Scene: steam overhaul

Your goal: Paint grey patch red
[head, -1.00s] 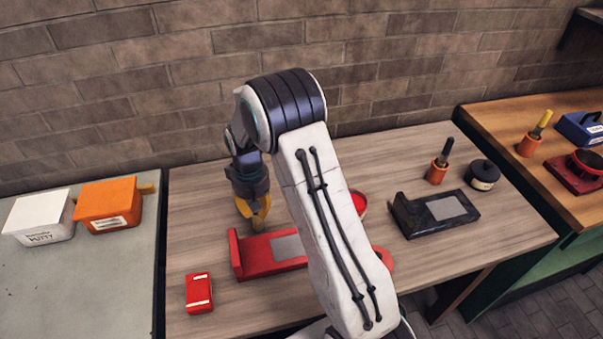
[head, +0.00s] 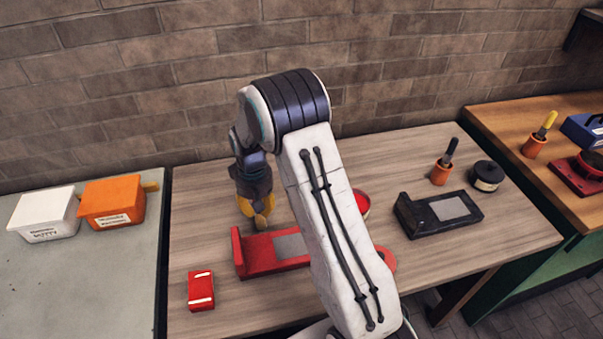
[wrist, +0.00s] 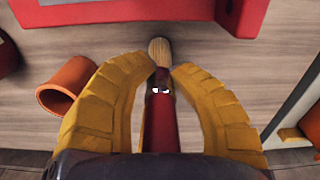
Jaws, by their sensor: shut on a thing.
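A red L-shaped part (head: 262,262) with a grey patch (head: 290,246) lies on the wooden bench, partly behind my arm. My gripper (head: 262,217) is just behind it, fingers pointing down. In the wrist view my yellow gripper (wrist: 158,75) is shut on a brush (wrist: 160,105) with a dark red handle and tan bristles. The bristles are over bare bench, apart from the red part (wrist: 150,12) at the top. They show no clear red paint. An open red paint tin (head: 362,203) is half hidden by my arm.
An orange cup (wrist: 68,85) lies left of my gripper in the wrist view. A black part with a grey patch (head: 440,213), a brush in an orange cup (head: 441,172) and a dark tin (head: 487,175) stand right. A red box (head: 201,290) is front left.

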